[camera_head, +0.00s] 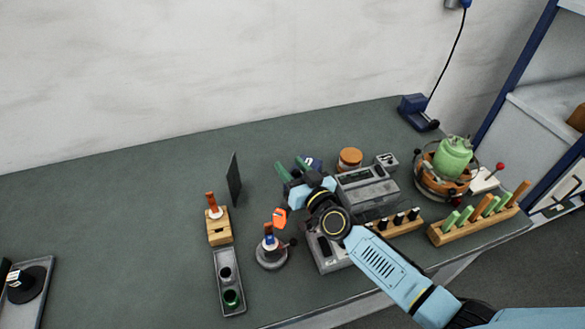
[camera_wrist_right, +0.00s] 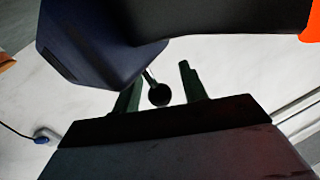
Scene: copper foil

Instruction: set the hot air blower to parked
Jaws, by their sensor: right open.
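The hot air blower appears to be the dark blue body (camera_head: 313,162) behind my right gripper in the head view, mostly hidden by it. In the right wrist view the dark blue body (camera_wrist_right: 95,50) fills the upper left, with a black part running right to an orange end. A short metal rod with a black ball knob (camera_wrist_right: 159,95) comes off its underside. My right gripper (camera_head: 292,168) is open. In the wrist view its green fingertips (camera_wrist_right: 158,85) stand on either side of the knob, with visible gaps. My left gripper is not in view.
A grey device (camera_head: 365,190) and a brown-lidded jar (camera_head: 349,158) stand close right of the gripper. A round-based stand (camera_head: 271,257), an orange piece (camera_head: 279,217) and a dark upright panel (camera_head: 234,180) are nearby. The table's left middle is clear.

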